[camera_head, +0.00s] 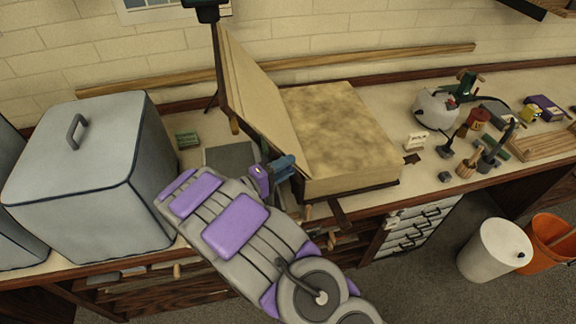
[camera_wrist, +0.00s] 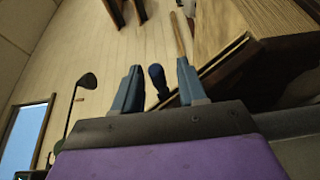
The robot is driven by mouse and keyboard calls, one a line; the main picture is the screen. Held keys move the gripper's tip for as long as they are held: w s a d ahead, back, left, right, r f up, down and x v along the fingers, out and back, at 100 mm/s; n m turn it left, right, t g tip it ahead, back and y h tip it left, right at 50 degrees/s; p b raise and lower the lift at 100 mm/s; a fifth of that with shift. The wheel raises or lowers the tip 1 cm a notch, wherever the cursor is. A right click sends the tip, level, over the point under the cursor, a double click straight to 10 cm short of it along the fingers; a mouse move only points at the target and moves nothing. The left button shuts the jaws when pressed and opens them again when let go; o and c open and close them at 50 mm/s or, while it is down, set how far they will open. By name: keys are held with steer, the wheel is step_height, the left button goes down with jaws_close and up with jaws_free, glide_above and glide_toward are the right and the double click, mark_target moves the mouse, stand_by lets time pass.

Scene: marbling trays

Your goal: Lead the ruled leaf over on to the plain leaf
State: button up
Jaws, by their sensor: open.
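A large book-like block lies on the bench, its top a mottled tan leaf (camera_head: 335,130) with no lines I can make out. A tall leaf (camera_head: 258,95) stands steeply raised along its left side, leaning left; I cannot make out ruling on it. My gripper (camera_head: 284,166) is open, with blue fingers, by the near lower corner of the raised leaf. In the wrist view, my gripper (camera_wrist: 157,82) has a dark blue knob (camera_wrist: 157,75) showing between its fingers; I cannot tell whether they touch it. The block's side (camera_wrist: 225,25) is at upper right.
A big grey lidded box (camera_head: 90,180) stands left of the raised leaf. A small green box (camera_head: 187,140) sits behind. Pots, tools and a white kettle (camera_head: 436,107) crowd the bench at right. A white bin (camera_head: 490,252) and orange bucket (camera_head: 548,245) stand on the floor.

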steer(key=shift+w+d, duration=0.35)
steer(key=shift+d, duration=0.05)
jaws_close()
steer(key=shift+s, duration=0.1)
stand_by(0.4)
